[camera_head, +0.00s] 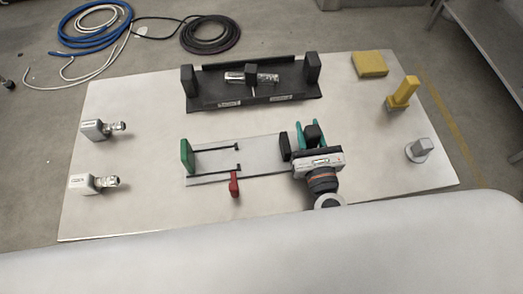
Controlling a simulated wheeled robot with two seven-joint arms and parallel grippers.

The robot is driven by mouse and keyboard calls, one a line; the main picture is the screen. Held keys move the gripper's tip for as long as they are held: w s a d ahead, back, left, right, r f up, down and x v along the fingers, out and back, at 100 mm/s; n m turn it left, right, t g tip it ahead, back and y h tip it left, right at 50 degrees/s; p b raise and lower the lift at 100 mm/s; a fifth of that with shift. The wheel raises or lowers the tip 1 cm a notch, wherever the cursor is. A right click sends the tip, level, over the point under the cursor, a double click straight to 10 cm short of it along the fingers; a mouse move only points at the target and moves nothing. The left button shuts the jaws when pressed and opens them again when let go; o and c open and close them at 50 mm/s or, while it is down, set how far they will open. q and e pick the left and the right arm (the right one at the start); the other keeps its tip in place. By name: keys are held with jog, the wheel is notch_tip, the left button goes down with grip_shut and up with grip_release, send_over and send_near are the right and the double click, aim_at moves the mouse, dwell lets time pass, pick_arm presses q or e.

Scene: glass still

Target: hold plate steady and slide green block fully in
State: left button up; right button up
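The pale grey plate (215,160) lies near the middle of the table, with two dark slots running left to right. The green block (187,156) stands upright at its left end, by the left ends of the slots. A red piece (234,184) stands at the near edge by the lower slot. A black block (284,146) stands at the right end. My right gripper (312,132) is just right of it. Its teal fingers are apart, with a dark block between them; I cannot tell whether they touch it. My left gripper is not in view.
A black cradle (215,88) with a metal cylinder (264,78) stands behind the plate. Two white fittings (95,129) (92,184) sit at left. A yellow block (370,64), yellow post (403,92) and grey knob (420,148) stand at right. The table between fittings and plate is clear.

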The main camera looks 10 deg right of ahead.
grip_shut()
jog(key=shift+f, duration=0.1)
dwell(0.9)
